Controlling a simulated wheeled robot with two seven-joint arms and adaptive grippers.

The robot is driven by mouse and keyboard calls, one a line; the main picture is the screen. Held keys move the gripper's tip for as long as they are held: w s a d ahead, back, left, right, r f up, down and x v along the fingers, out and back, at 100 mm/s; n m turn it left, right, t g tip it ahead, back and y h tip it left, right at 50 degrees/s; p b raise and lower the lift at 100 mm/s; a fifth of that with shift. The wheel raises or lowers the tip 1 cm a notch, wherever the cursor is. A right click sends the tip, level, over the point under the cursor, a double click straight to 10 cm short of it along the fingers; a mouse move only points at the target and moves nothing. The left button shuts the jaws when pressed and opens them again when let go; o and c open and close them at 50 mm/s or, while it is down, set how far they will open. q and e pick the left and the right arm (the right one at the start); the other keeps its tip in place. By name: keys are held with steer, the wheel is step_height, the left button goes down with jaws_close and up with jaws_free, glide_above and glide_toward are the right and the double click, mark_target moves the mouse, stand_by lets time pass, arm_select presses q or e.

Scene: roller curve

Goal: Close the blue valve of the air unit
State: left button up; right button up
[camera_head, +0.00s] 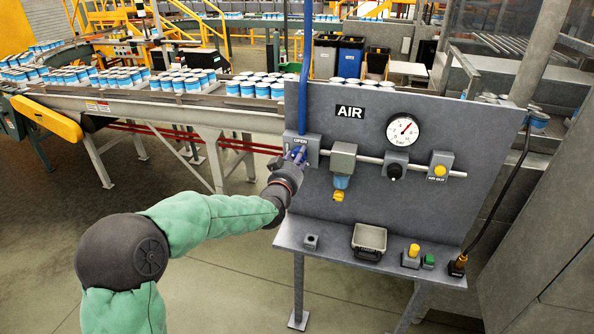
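The air unit (345,205) is a grey upright panel marked AIR, with a small shelf below. The blue valve (300,152) sits on a grey block at the panel's left end, under the label OPEN (300,140) and below a blue hose (305,70). Only a little of its blue handle shows. My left gripper (296,158) is right at the valve, its fingers overlapping the handle. The fingers are small and partly hidden, so I cannot tell whether they are open, shut or touching it. My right gripper is not in view.
A pipe runs right from the valve past a filter (342,160), a black knob (394,172) and a yellow button (440,171). A gauge (402,130) sits above. The shelf holds a small tray (369,240). A conveyor (170,105) with several cans stands behind left.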

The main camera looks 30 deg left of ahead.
arm_select(q)
steer(key=shift+n+b, duration=3.7)
steer(key=shift+b, duration=0.5)
steer(key=shift+r, duration=0.1)
steer(key=o, duration=1.1)
steer(key=shift+o, duration=0.2)
steer(key=v, duration=1.2)
